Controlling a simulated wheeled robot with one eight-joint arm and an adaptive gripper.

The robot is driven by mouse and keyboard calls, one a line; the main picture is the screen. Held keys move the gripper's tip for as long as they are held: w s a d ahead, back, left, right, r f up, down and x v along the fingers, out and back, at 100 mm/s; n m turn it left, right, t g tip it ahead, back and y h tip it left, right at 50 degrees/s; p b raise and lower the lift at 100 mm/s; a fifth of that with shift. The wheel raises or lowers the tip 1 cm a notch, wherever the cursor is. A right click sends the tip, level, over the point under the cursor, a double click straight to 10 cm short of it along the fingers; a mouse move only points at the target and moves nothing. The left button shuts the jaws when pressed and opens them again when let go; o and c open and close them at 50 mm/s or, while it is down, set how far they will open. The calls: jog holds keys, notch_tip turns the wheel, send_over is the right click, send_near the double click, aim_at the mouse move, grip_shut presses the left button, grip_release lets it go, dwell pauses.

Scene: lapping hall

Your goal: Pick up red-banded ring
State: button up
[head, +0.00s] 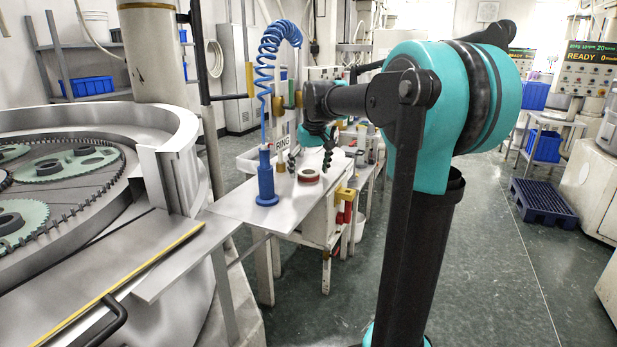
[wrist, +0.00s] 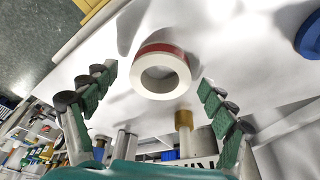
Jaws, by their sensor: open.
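The red-banded ring (head: 308,175) lies flat on the light table (head: 240,203), near the table's right side. In the wrist view the ring (wrist: 161,82) is white with a red band along its far side and a round hole. My gripper (head: 311,157) is open, with its fingers apart above the table around the ring's place. In the wrist view the two green-padded fingers (wrist: 157,95) stand left and right of the ring, with a gap on both sides. Nothing is held.
A blue cylinder on a round base (head: 266,180) with a coiled blue hose stands left of the ring. Behind it are a RING sign (head: 283,141) and wooden-topped posts. The lapping machine (head: 60,165) fills the left. Yellow and red handles hang at the table's right edge.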

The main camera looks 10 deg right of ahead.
jog(key=shift+f, duration=0.1)
jog(key=c, duration=1.6)
jog(key=shift+o, duration=0.2)
